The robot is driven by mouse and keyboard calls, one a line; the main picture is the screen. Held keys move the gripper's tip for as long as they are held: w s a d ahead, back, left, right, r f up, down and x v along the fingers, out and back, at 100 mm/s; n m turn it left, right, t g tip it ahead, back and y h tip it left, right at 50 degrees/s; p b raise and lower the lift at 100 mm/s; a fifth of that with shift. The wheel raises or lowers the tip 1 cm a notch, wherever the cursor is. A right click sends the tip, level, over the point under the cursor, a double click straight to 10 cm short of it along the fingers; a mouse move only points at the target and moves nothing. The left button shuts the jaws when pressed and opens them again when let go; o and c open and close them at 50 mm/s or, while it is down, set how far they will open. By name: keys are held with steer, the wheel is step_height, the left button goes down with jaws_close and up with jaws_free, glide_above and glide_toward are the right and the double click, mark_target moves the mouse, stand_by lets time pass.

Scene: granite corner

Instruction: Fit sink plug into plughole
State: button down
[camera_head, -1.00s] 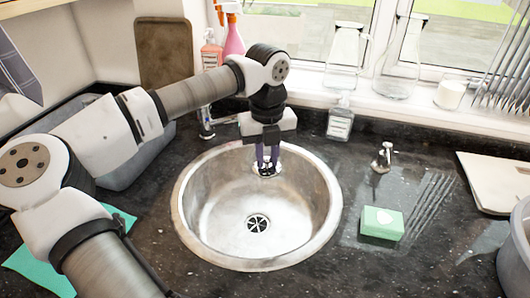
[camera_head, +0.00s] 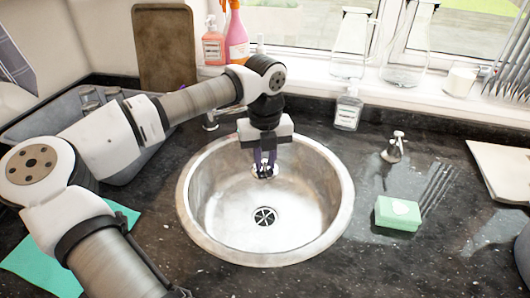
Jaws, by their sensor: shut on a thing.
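My gripper (camera_head: 264,165) is over the rear half of the round steel sink (camera_head: 218,222), pointing down. Its dark fingers are shut on the sink plug (camera_head: 264,174), a small pale metallic piece at the fingertips, partly hidden by them. The plug appears held above the basin; its exact height is hard to judge. The plughole (camera_head: 264,216) is a dark slotted drain in the basin floor. It is uncovered and lies below the plug in the picture, with a gap of bare steel between them.
A grey tub (camera_head: 125,165) and teal cloth (camera_head: 45,270) lie left. The basin is otherwise empty.

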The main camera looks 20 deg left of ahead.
mark_target(265, 169)
steer(key=shift+f+b, duration=1.2)
steer(key=shift+f, duration=1.75)
steer(key=c, duration=1.2)
jaws_free()
step_height(265, 169, up, 7)
steer(key=p, duration=0.3)
steer(key=shift+r, duration=0.1)
